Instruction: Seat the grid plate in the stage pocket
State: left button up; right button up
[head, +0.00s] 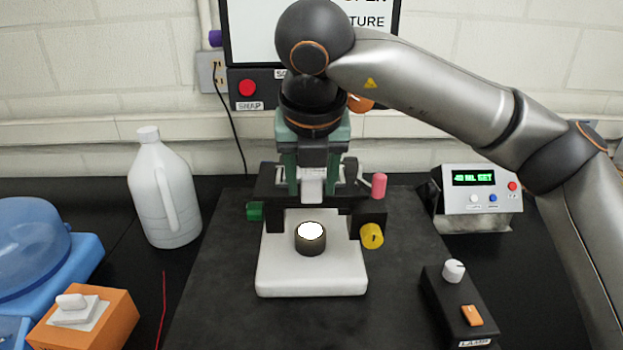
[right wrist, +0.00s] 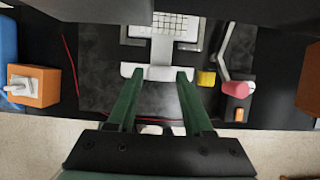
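My right gripper (head: 313,190) comes down from above over the microscope-like stand. Its two green fingers are apart. In the right wrist view the open fingers (right wrist: 158,74) have bare space between their tips. A pale plate with a grid pattern (right wrist: 175,24) shows beyond the fingertips, at stage height. In the head view a pale ribbed piece (head: 313,186) shows between the fingers; I cannot tell whether it is the grid plate. The black stage (head: 268,190) is partly hidden by the gripper, and its pocket is not clear. My left gripper is not in view.
The white stand base (head: 312,284) carries a lit round lamp (head: 310,236). A pink knob (head: 379,185) and yellow knob (head: 372,236) stick out on the right. A white jug (head: 163,190), orange box (head: 85,322) and black control box (head: 458,305) stand around. The front mat is clear.

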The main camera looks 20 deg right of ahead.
jog(key=shift+o, duration=1.2)
jog(key=shift+r, duration=0.1)
jog(key=v, duration=1.2)
jog(key=shift+s+a, duration=0.1)
